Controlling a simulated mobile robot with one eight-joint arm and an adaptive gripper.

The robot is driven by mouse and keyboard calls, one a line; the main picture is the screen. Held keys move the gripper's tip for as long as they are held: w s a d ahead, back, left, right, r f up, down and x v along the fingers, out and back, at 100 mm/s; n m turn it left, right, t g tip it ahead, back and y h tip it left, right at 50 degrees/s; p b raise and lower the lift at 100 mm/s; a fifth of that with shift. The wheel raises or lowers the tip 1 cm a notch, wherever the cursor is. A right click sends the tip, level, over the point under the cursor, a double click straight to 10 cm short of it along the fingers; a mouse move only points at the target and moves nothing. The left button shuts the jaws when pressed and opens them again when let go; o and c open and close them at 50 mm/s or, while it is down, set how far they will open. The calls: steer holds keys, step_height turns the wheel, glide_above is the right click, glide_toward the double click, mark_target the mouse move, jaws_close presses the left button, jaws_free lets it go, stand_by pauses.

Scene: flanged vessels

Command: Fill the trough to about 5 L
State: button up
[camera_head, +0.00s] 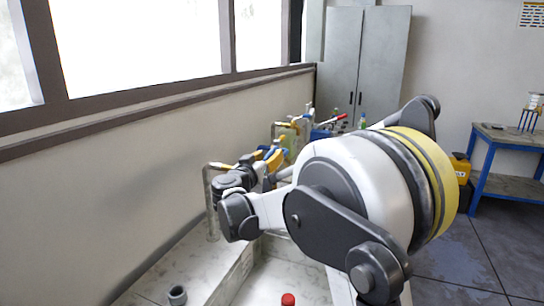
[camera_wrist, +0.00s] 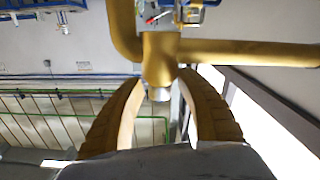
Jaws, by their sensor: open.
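The trough (camera_head: 240,272) is a pale basin low in the head view, partly hidden by my arm; I cannot make out any water in it. In the wrist view my gripper (camera_wrist: 162,80) is open, its two curved tan fingers apart. A brass-coloured pipe fitting (camera_wrist: 162,55) with a short pale end lies between the fingertips in the picture; I cannot tell if they touch it. In the head view yellow and blue parts (camera_head: 272,157) show beside my dark wrist, too small to tell fingers from fittings.
A grey cup-like piece (camera_head: 177,295) stands on the pale ledge left of the trough. A red knob (camera_head: 288,299) shows at the bottom edge. A wall with windows runs along the left. A grey cabinet (camera_head: 362,62) and a blue-framed bench (camera_head: 505,140) stand behind.

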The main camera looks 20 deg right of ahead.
mark_target(273, 149)
steer(key=shift+b+x, duration=0.35)
steer(key=shift+x, duration=1.5)
jaws_close()
